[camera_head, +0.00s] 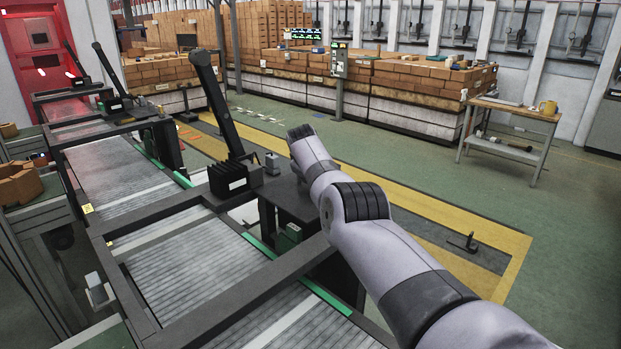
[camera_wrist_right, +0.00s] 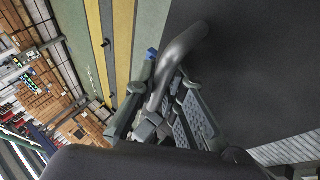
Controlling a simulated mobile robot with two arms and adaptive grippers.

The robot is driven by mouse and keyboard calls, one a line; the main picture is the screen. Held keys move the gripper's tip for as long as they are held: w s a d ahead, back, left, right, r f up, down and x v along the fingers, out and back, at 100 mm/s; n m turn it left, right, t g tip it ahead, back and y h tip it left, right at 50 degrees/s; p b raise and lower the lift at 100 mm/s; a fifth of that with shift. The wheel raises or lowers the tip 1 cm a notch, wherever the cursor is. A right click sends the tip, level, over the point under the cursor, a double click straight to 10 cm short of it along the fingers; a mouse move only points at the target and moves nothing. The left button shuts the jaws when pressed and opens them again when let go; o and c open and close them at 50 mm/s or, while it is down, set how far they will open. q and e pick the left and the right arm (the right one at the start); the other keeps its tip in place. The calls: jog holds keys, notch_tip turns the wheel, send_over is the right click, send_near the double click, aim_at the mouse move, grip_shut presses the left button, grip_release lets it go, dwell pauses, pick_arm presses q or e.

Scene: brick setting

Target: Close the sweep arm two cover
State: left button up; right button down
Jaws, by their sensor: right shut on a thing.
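My right gripper (camera_wrist_right: 165,95) is shut on a dark curved handle (camera_wrist_right: 182,55) in the right wrist view. The handle joins a large flat dark panel (camera_wrist_right: 245,65), which looks like the cover. In the head view my right arm reaches in from the lower right; its fingers and the handle are hidden there. A dark flat surface (camera_head: 288,200) lies just beyond the conveyor, below my arm. The nearest black sweep arm (camera_head: 222,105) leans upward from a ribbed black box (camera_head: 236,178), left of my wrist. I cannot tell its number. My left gripper is not in view.
A roller conveyor (camera_head: 187,250) with a dark frame runs along the left, with more sweep arms (camera_head: 108,70) farther back. Brick stacks (camera_head: 420,75) line the back. A small wooden table (camera_head: 515,110) stands at right. The green floor (camera_head: 420,160) between is mostly clear.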

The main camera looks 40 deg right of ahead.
jog(key=c, duration=1.7)
grip_release()
jog(key=shift+o, duration=0.2)
jog(key=shift+s+a+r, duration=0.2)
jog(key=shift+a+r, duration=0.1)
jog(key=shift+r, duration=0.25)
jog(key=shift+s+a+r, duration=0.3)
jog(key=shift+a+r, duration=0.05)
jog(key=shift+r, duration=0.05)
jog(key=v, duration=0.9)
jog(key=shift+s+r, duration=0.15)
jog(key=shift+r, duration=0.15)
jog(key=shift+a, duration=0.1)
